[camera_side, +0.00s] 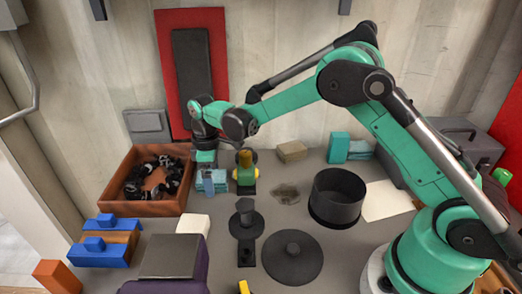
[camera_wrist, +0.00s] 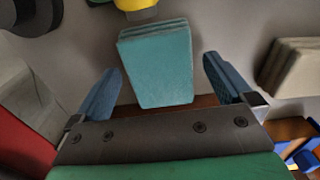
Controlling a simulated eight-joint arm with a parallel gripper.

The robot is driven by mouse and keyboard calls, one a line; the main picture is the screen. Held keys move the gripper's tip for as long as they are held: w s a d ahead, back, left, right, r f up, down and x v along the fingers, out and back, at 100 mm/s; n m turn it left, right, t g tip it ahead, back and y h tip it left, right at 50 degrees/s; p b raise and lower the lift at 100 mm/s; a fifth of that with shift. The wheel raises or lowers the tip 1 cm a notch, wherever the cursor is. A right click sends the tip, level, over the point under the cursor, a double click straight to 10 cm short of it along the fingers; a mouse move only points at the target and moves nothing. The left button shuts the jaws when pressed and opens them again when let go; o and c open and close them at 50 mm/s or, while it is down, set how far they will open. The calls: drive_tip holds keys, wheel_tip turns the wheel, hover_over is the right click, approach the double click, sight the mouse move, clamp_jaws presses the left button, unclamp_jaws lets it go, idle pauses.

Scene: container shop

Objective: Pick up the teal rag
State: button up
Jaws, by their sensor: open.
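The teal rag (camera_wrist: 156,66) is a folded, layered block in the upper middle of the wrist view. It lies on the grey table between the lines of my two blue fingers, with a gap on each side. In the side view the rag (camera_side: 219,176) shows partly behind a finger, just right of the brown crate. My gripper (camera_side: 207,181) is pointed down over it, open and empty. I cannot tell whether the fingertips are level with the rag or above it.
A green and yellow object (camera_side: 245,172) stands close right of the rag. The brown crate (camera_side: 155,207) with dark parts is close on the left. A pale block (camera_side: 193,225) is in front. Black round parts (camera_side: 291,257) and a black pot (camera_side: 337,198) stand further right.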

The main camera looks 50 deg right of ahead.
drive_tip(key=shift+f, duration=0.35)
drive_tip(key=shift+c, duration=0.2)
drive_tip(key=c, duration=1.3)
drive_tip(key=shift+o, duration=0.2)
wheel_tip(320, 180, up, 20)
